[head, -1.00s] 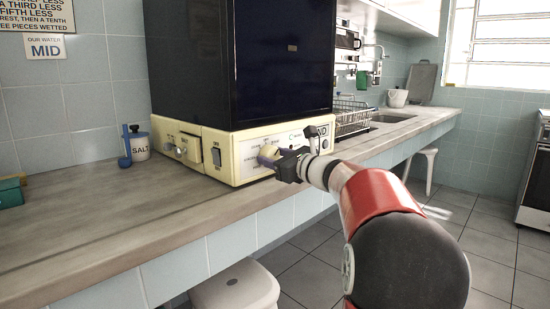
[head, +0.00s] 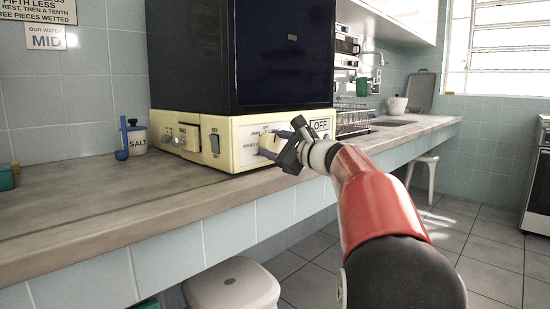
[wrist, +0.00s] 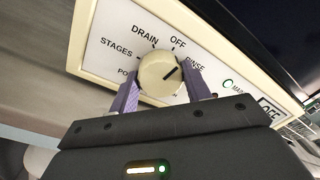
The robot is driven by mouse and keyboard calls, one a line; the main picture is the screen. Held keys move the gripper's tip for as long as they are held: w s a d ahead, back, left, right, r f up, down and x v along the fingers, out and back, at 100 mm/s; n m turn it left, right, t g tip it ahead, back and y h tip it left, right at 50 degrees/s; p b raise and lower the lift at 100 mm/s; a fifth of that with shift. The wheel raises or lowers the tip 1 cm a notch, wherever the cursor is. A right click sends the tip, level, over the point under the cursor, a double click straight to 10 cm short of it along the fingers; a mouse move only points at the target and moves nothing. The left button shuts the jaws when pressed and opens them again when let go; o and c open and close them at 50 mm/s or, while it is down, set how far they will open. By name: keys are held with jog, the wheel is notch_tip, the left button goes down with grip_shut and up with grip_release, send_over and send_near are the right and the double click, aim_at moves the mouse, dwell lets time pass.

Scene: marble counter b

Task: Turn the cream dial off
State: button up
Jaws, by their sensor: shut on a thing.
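The cream dial (head: 268,142) is on the cream front panel (head: 240,151) of the dark cabinet's base. In the wrist view the round dial (wrist: 162,74) has a dark pointer line aimed up and right, close to RINSE and to the right of OFF. Labels STAGES, DRAIN, OFF and RINSE surround it. My gripper (wrist: 160,88) is shut on the dial, with one purple finger on each side. In the head view my gripper (head: 275,150) partly hides the dial and the labels to its right.
A framed OFF sign (head: 320,126) is at the panel's right end. A switch and knob (head: 177,141) are on the left face. A salt jar (head: 136,138) stands farther left on the counter (head: 130,195). A white stool (head: 232,287) is below the front edge.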

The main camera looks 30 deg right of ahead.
jog(key=shift+f+n+b, duration=0.1)
jog(key=shift+n+b, duration=0.85)
jog(key=shift+n, duration=0.15)
jog(key=o, duration=1)
jog(key=shift+s, duration=0.1)
jog(key=v, duration=0.7)
jog(key=shift+s+d, duration=0.15)
jog(key=shift+s, duration=0.15)
